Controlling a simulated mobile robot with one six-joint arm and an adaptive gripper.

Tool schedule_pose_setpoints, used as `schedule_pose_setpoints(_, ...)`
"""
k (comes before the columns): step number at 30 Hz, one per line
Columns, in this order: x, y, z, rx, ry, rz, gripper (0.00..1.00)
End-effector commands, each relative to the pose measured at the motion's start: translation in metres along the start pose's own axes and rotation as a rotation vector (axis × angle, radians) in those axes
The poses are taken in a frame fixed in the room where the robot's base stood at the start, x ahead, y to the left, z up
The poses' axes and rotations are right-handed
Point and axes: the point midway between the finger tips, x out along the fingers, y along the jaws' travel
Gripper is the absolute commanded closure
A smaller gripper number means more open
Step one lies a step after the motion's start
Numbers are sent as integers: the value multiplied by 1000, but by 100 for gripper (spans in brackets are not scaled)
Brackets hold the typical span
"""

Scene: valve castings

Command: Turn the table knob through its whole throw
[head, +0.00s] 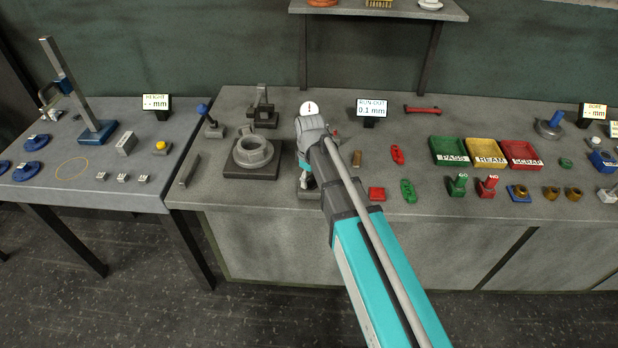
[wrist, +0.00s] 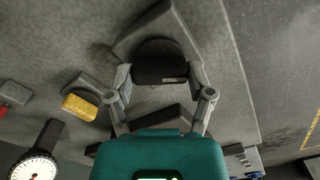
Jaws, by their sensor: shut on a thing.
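The table knob (wrist: 160,62) is a dark, rounded piece on a grey angular base in the wrist view. My gripper (wrist: 160,78) has one finger on each side of it and is shut on it. In the head view my gripper (head: 305,176) is low over the bench, mostly covered by my own arm. The knob cannot be made out there. How far the knob is turned cannot be told.
A grey ring casting (head: 252,150) sits on a dark plate just left of my arm. A dial gauge (head: 310,108) stands behind it.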

Motion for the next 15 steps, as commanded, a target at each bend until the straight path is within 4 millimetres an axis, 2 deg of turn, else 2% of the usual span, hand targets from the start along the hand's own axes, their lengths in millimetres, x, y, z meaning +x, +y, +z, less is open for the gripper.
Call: schedule_pose_setpoints(15, 0, 0, 1, 490, -3, 1, 79)
